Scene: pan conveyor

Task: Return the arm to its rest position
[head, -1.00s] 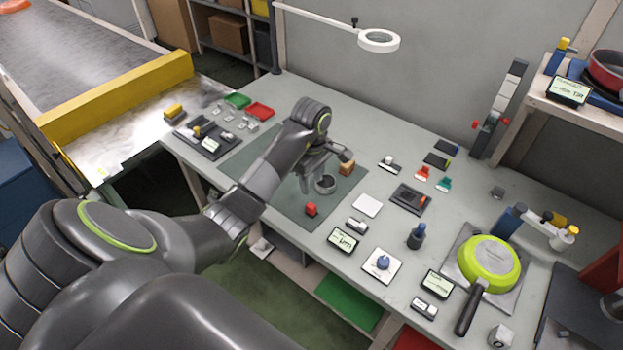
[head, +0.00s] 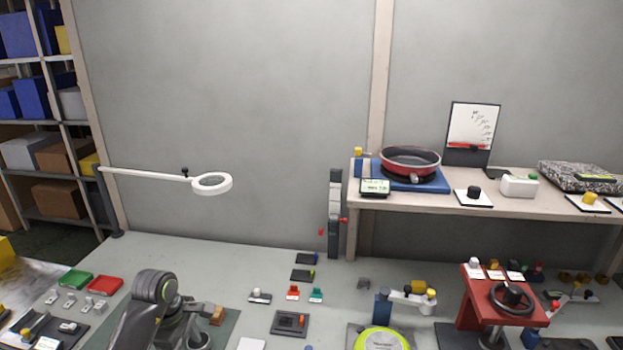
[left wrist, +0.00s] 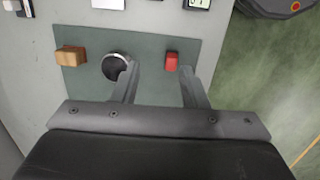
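My left arm comes in at the lower left of the head view, its gripper (head: 198,341) over the dark green mat at the bottom edge. The left wrist view shows the same gripper (left wrist: 159,80) open, its two fingers wide apart and nothing held between them. Below it on the mat (left wrist: 150,87) are a wooden block (left wrist: 70,56), a round metal cup (left wrist: 114,68) near the left finger and a red block (left wrist: 171,61) near the right finger. The wooden block also shows in the head view (head: 217,316). My right arm and gripper are not in view.
A ring lamp (head: 212,184) reaches over the bench from the left. A raised shelf (head: 440,200) at the right bears a red pan (head: 410,161). A lime-green pan (head: 382,341) and a red stand with a wheel (head: 478,300) are right of my arm.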

